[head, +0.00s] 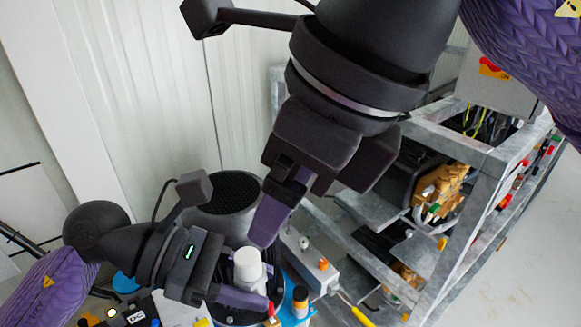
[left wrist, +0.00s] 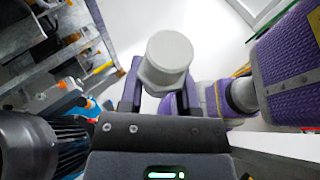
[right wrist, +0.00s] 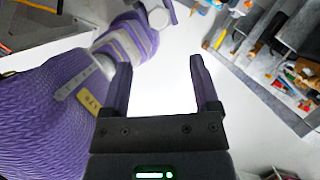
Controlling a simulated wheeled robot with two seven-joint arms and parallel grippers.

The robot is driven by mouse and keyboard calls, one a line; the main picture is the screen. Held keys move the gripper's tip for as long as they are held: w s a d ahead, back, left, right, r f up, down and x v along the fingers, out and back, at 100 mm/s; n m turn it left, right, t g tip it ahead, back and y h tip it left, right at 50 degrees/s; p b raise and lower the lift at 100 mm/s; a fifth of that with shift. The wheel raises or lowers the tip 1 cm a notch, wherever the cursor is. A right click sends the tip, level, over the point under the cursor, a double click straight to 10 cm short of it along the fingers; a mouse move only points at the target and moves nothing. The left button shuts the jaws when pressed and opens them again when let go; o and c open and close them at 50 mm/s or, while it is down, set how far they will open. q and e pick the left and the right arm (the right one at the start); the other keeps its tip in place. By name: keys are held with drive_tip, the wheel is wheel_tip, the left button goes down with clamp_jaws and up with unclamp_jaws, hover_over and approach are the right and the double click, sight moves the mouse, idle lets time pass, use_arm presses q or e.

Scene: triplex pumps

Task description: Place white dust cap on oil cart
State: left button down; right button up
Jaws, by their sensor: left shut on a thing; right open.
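The white dust cap (head: 248,264) is held upright in my left gripper (left wrist: 163,82), low in the head view. In the left wrist view the cap (left wrist: 166,58) sits between the two fingers, its round top facing the camera. My right gripper (right wrist: 160,72) is open and empty, with a clear gap between its fingers. In the head view, one purple right finger hangs just above the cap. A blue surface (head: 292,306), which looks like part of the oil cart, shows at the bottom, partly hidden by my left gripper.
A dark ribbed cylinder (head: 231,187), like a motor, stands behind the left gripper. A grey metal frame (head: 440,225) with machinery fills the right side. A white panelled wall (head: 150,90) is behind. Bare pale floor (head: 520,260) lies at far right.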

sight(250, 257)
drive_tip(key=x, duration=1.1)
drive_tip(key=shift+a, duration=0.1)
drive_tip(key=shift+c, duration=0.4)
clamp_jaws()
use_arm(q)
drive_tip(key=shift+c, duration=1.2)
unclamp_jaws()
drive_tip(key=shift+a, duration=0.1)
